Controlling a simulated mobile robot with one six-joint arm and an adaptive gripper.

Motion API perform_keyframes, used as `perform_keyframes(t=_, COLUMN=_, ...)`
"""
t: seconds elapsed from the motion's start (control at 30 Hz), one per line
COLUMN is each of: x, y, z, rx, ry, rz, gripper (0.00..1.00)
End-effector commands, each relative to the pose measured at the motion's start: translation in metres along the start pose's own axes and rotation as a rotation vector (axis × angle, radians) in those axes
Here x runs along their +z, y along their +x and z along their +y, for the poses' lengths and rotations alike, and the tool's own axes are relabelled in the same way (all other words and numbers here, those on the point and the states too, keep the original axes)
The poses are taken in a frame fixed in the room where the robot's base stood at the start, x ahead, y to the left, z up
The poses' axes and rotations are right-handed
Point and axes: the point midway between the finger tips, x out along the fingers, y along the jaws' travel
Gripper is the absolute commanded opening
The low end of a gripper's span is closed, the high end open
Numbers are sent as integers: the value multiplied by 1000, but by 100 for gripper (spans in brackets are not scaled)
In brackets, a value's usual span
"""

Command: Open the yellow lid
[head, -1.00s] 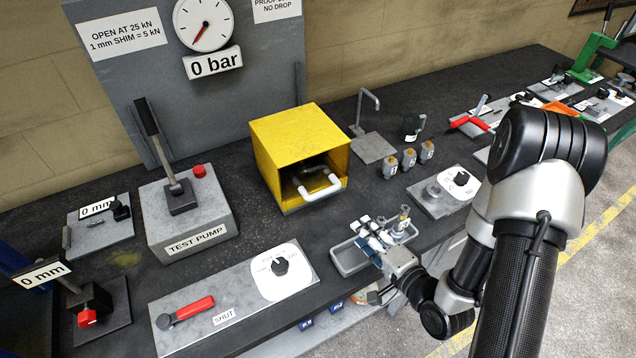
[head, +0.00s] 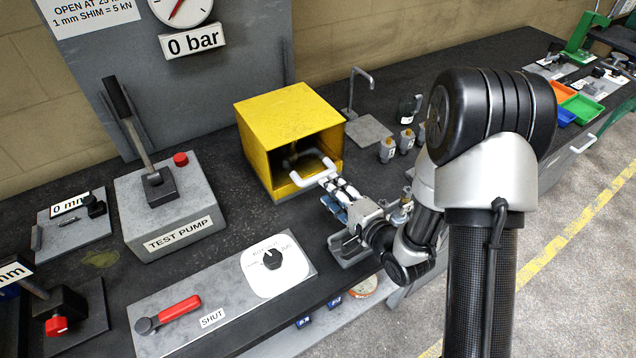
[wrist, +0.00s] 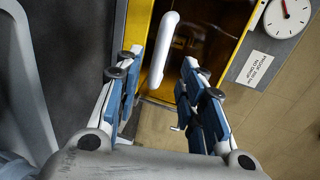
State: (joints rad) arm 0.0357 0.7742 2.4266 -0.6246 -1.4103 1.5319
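A yellow box (head: 285,115) stands on the bench in the head view, its dark front facing my side. A white bar handle (head: 308,179) is at the lower front of the box. I cannot tell clearly where the lid's edges run. My gripper (head: 338,189) is at the right end of the handle. In the wrist view the fingers of my gripper (wrist: 161,66) are spread apart, with the white handle (wrist: 168,42) showing between and beyond the tips. I see no finger closed on it; contact is unclear.
The test pump (head: 168,212) stands left of the box. A grey panel (head: 215,312) with a dial and a red lever lies in front. A bent metal post (head: 356,95) and small labelled items (head: 387,150) stand to the right. A grey tray (head: 350,252) is under my gripper.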

Motion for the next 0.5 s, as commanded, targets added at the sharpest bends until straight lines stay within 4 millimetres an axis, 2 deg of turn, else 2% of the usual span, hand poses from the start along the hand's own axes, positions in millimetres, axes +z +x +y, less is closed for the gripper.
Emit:
perform_keyframes(t=0.03, x=1, y=13, z=1, rx=-1, ry=-2, rz=-3, gripper=36)
perform_keyframes(t=0.2, x=1, y=46, z=1, rx=0, ry=-1, rz=-2, gripper=36)
perform_keyframes(t=0.33, x=0, y=63, z=1, rx=0, ry=0, rz=-1, gripper=36)
perform_keyframes(t=0.5, x=0, y=74, z=1, rx=2, ry=1, rz=1, gripper=36)
